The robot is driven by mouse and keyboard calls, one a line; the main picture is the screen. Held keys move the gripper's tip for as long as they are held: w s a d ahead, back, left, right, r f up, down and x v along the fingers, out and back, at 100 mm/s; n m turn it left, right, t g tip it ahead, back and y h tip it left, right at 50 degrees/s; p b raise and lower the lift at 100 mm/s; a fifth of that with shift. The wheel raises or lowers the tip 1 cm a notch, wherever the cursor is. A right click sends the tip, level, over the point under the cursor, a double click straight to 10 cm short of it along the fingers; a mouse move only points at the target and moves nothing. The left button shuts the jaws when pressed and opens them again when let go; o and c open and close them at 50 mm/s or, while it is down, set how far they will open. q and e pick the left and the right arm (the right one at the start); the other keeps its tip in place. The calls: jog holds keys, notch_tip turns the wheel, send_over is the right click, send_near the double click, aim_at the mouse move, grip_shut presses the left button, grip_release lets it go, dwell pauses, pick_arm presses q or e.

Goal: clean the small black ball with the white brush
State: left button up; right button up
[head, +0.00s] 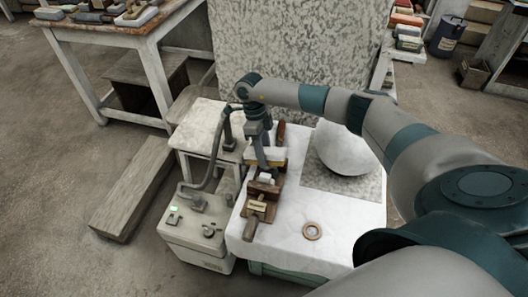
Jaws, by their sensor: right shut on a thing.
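My right arm reaches in from the right, and its gripper (264,165) points down over the left part of the white-covered table. The gripper is shut on a small pale piece, which appears to be the white brush (267,179); the fingers partly hide it and its outline is unclear. It is close above or among wooden brush-like blocks (257,208), and I cannot tell whether it touches them. I cannot make out a small black ball. My left gripper is not in view.
A grey box with a hose (196,232) stands left. A speckled panel (300,45) rises behind.

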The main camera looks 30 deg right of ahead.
jog(key=shift+s+f+b, duration=0.2)
jog(key=shift+f+b, duration=0.1)
jog(key=shift+f, duration=0.4)
dwell(0.6)
jog(key=shift+w+a+b, duration=0.35)
jog(key=shift+w+b, duration=0.05)
jog(key=shift+w, duration=0.05)
jog(key=shift+f, duration=0.15)
jog(key=shift+w+a+b, duration=0.3)
jog(key=shift+a+b, duration=0.05)
jog(key=shift+b, duration=0.2)
jog(key=shift+s, duration=0.1)
jog(key=shift+s+d+r+p, duration=0.25)
jog(key=shift+s+d+p, duration=0.3)
jog(key=shift+d+p, duration=0.15)
jog(key=shift+s, duration=0.1)
